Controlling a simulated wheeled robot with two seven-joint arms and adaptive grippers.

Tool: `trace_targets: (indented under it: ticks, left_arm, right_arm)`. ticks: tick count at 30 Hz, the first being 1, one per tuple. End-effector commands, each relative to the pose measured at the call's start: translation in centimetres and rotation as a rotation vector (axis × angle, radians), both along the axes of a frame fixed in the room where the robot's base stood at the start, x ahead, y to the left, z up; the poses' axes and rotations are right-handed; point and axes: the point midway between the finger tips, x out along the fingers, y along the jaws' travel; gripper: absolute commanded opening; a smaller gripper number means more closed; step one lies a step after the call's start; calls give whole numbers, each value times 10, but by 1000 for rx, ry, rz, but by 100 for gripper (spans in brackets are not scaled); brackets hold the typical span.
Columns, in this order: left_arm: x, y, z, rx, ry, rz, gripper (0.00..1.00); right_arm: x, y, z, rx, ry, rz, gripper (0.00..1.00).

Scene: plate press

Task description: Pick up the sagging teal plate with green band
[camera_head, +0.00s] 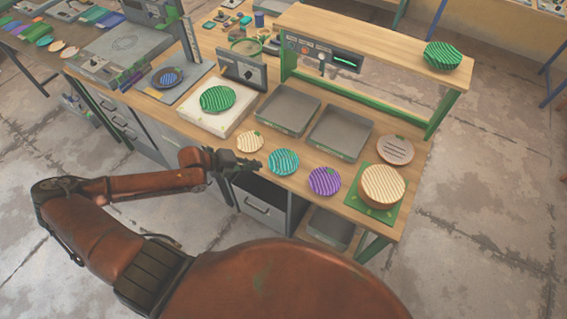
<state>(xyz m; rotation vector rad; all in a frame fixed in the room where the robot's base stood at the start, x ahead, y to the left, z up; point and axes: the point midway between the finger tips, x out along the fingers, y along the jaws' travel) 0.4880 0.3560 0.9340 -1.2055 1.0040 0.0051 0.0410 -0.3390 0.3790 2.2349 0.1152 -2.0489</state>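A teal striped plate (283,162) lies on the wooden bench top near its front edge, between a small cream plate and a purple plate. At this size I cannot make out a green band or a sag in it. My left gripper (248,164) is at the front edge of the bench, just left of the teal plate and below the small cream plate. Its dark fingers point right towards the teal plate and look apart from it. Whether they are open or shut is unclear. My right gripper is not in view.
Beside the teal plate are a small cream plate (250,142) and a purple plate (324,181). A round cream-topped stack (382,186) stands on a green mat (357,206). Two grey trays (341,133) (288,109) lie behind. A raised shelf (370,41) spans the back.

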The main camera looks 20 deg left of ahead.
Motion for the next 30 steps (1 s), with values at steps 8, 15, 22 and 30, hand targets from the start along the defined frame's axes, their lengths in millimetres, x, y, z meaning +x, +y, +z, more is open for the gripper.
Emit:
trace_targets:
  ticks: [8,15,22,30]
  left_arm:
    - [13,-13,-14,-5,0,1,7]
    - [29,-28,-34,-5,1,2,7]
    - [36,-34,-43,-1,2,1,7]
    - [36,-33,-43,-1,2,1,2]
  right_arm:
    - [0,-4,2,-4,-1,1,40]
    - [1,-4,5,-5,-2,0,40]
    - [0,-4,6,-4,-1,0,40]
    - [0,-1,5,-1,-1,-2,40]
